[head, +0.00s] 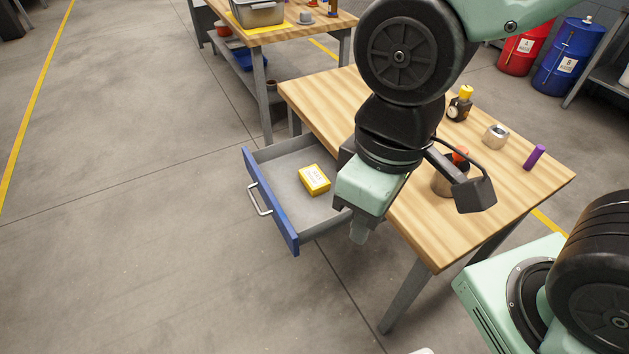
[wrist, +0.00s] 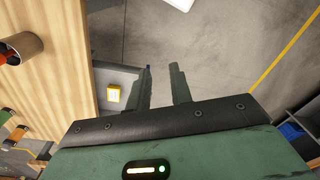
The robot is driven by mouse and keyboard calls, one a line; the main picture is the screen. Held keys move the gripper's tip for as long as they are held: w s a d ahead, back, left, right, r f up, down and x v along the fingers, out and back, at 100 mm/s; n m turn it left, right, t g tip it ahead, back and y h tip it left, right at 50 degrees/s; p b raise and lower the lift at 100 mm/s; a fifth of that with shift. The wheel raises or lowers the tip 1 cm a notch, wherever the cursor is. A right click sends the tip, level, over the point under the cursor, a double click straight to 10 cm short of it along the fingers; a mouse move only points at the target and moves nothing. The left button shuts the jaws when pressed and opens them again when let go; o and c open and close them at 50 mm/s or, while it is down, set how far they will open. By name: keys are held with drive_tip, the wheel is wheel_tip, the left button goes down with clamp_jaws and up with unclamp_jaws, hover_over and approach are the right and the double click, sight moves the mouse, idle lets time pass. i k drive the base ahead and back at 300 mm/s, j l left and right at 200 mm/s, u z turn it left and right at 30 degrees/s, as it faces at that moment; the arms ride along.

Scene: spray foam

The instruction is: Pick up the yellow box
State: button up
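The yellow box (head: 314,179) lies in the open drawer (head: 280,152) of the wooden table, near the middle of the drawer's grey floor. It also shows small in the wrist view (wrist: 113,93), left of the fingers. My gripper (wrist: 164,68) is open in the wrist view, with its two dark fingers apart and nothing between them. In the head view my gripper (head: 358,236) hangs by the table's front edge, to the right of the drawer and the box. Its fingers are mostly hidden there by its own body.
The drawer's blue front (head: 270,213) has a handle. Floor left of the drawer is clear.

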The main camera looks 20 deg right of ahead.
sight(314, 180)
drive_tip(key=i+j+z, duration=0.3)
drive_tip(key=j, duration=0.55)
drive_tip(key=i+j+z, duration=0.1)
drive_tip(key=j+z, duration=0.2)
drive_tip(key=j, duration=0.6)
drive_tip(key=j+z, duration=0.3)
drive_tip(key=j, duration=0.6)
drive_tip(key=i+j, duration=0.05)
